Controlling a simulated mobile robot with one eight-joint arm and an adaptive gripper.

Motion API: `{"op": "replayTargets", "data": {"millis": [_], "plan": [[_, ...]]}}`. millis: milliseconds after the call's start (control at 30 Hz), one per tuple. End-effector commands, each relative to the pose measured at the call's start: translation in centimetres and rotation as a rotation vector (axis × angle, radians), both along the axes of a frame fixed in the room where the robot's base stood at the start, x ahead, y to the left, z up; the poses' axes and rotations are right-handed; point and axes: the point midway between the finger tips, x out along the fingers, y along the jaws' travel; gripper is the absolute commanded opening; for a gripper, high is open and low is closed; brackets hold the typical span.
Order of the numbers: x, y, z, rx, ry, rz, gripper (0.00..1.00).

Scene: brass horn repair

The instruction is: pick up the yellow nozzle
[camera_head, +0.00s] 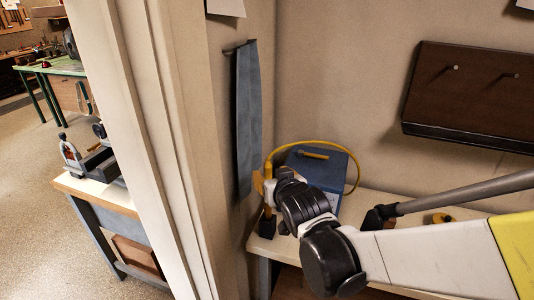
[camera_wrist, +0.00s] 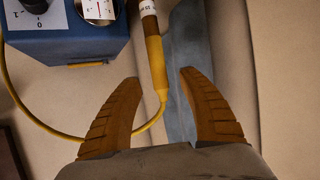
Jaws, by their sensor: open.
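The yellow nozzle (camera_wrist: 155,58) is a slim yellow piece with a white printed label at its upper end in the wrist view. My gripper (camera_wrist: 160,76) is open, with one orange-brown finger on each side of the nozzle. Gaps show between both fingers and the nozzle. In the head view, the nozzle (camera_head: 268,197) stands roughly upright near a black block at the bench's left end. My gripper (camera_head: 262,184) is beside its upper part there, and my wrist hides part of the view.
A blue box (camera_head: 328,168) with a yellow hose (camera_head: 353,160) stands on the bench (camera_head: 262,246) behind my wrist. A blue-grey cloth (camera_head: 246,120) hangs on the wall close by. A brown wall board (camera_head: 470,95) is at right. Walls close in the corner.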

Motion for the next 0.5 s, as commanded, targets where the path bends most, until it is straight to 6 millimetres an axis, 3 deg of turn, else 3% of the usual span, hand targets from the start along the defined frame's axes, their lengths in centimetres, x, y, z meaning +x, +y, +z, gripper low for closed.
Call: {"op": "replayTargets", "data": {"millis": [200,467,500], "plan": [[2.9,0.6,-1.4,0.001,0.0,0.0,0.48],[3.3,0.7,-1.4,0.001,0.001,0.0,0.48],[3.3,0.7,-1.4,0.001,0.001,0.0,0.44]]}}
